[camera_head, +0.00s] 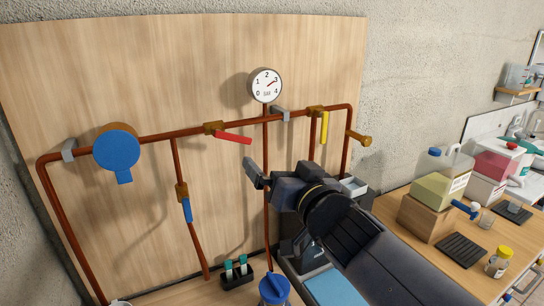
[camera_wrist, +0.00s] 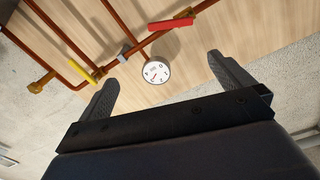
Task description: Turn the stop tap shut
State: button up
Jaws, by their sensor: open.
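Several lever taps sit on the copper pipes; I cannot tell which one is called the stop tap. The red lever (camera_head: 233,137) is on the horizontal pipe and slants down to the right, at an angle to it. It also shows in the wrist view (camera_wrist: 171,24). The yellow lever (camera_head: 324,127) points down across the horizontal pipe; it shows at left in the wrist view (camera_wrist: 82,71). The blue lever (camera_head: 186,210) lies along a vertical pipe. My gripper (camera_head: 257,172) is open and empty, below and right of the red lever. Its two fingers (camera_wrist: 162,75) are spread wide.
A pressure gauge (camera_head: 266,85) stands above the horizontal pipe (camera_head: 170,135). A round blue fitting (camera_head: 117,148) is at left. Below are a vial rack (camera_head: 237,274) and a blue-lidded container (camera_head: 274,288). The bench (camera_head: 410,227) at right holds jars and bottles.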

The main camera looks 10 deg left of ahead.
jog(key=shift+p+v, duration=0.5)
jog(key=shift+v, duration=1.95)
jog(key=shift+w, duration=0.1)
jog(key=shift+c, duration=0.2)
